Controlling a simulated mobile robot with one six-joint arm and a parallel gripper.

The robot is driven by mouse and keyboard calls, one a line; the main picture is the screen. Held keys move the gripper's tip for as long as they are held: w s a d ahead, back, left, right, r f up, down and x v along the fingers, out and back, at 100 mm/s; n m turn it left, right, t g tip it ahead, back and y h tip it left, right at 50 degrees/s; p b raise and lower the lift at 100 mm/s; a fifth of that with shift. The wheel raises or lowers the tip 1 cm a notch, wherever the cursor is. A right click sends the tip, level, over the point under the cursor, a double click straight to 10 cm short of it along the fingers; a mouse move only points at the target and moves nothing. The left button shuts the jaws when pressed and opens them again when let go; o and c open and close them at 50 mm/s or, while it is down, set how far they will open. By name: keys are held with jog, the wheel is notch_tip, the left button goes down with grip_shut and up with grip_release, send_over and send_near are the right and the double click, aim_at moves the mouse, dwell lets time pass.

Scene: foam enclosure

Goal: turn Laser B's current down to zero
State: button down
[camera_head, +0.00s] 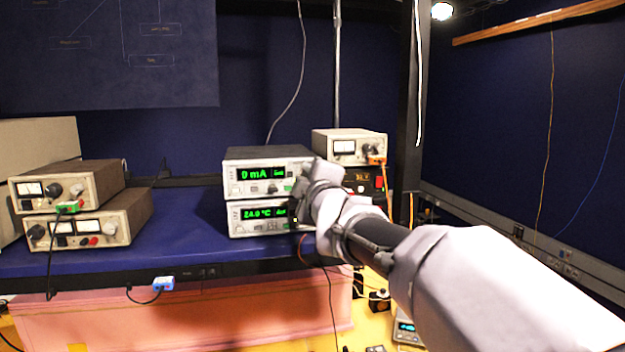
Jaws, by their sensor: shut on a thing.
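Two stacked white instruments stand on the blue shelf. The upper one (250,172) has a green display reading "0 mA"; the lower one (250,216) reads "24.0 °C". No Laser B label is legible. A dark knob (272,188) shows near the middle of the upper panel. My gripper (294,208) is at the right end of the stacked panels, reached from the right by my arm. It is shut on a control there, which the gripper hides; I cannot tell exactly which one.
Two beige meter units (98,222) are stacked at the left of the blue shelf (180,232). Another beige unit (348,148) sits on a black box with a red display (362,179), behind my arm. A dark post (412,110) rises at right. Cables hang at the shelf front.

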dwell(0.6)
jog(key=c, duration=1.2)
grip_release()
jog(key=shift+w, duration=0.1)
jog(key=shift+c, duration=0.2)
jog(key=b+v, duration=0.3)
jog(key=v, duration=1.4)
jog(key=shift+s+f+b, duration=0.15)
jog(key=shift+s+b, duration=0.1)
jog(key=shift+b, duration=0.1)
jog(key=shift+f, duration=0.15)
